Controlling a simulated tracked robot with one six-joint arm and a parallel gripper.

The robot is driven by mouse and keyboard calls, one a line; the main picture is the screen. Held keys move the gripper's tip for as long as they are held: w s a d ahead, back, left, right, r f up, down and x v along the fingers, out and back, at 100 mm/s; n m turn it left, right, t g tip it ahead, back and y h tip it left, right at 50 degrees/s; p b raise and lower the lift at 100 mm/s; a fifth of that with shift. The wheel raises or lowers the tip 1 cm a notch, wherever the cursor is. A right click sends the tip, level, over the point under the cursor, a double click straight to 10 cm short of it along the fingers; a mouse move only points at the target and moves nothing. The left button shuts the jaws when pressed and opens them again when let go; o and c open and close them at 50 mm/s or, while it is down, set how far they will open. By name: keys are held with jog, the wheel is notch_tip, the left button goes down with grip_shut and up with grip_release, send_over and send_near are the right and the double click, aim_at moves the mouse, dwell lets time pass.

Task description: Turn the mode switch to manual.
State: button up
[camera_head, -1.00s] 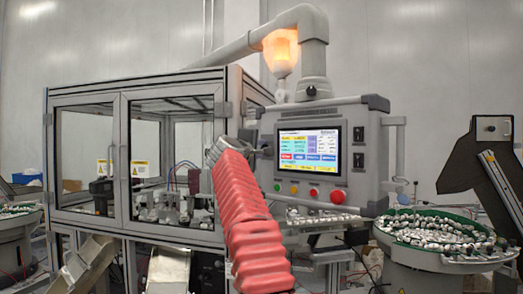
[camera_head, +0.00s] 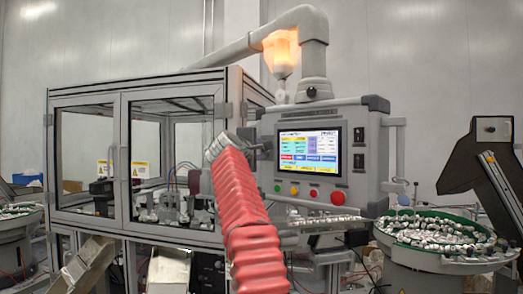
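The grey control panel (camera_head: 366,175) hangs from a pipe arm at the centre right. Two black switches (camera_head: 359,161) sit right of the screen; I cannot tell whether either is the mode switch. My arm in its red ribbed cover reaches up from the bottom. My gripper (camera_head: 264,147) is at the panel's left edge, left of the screen. Its fingertips are small and dark, so opening and contact cannot be made out. Anything behind it is hidden.
A glass-doored machine cabinet (camera_head: 123,97) stands to the left. A bowl feeder (camera_head: 436,262) full of small parts stands at the lower right, beside a dark inclined conveyor (camera_head: 463,169). An orange lamp (camera_head: 281,52) glows above the panel.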

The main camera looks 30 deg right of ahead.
jog(key=shift+o, duration=0.4)
jog(key=shift+r, duration=0.1)
jog(key=v, duration=1.3)
jog(key=shift+s+a, duration=0.2)
jog(key=shift+a, duration=0.05)
dwell(0.4)
jog(key=shift+o, duration=0.6)
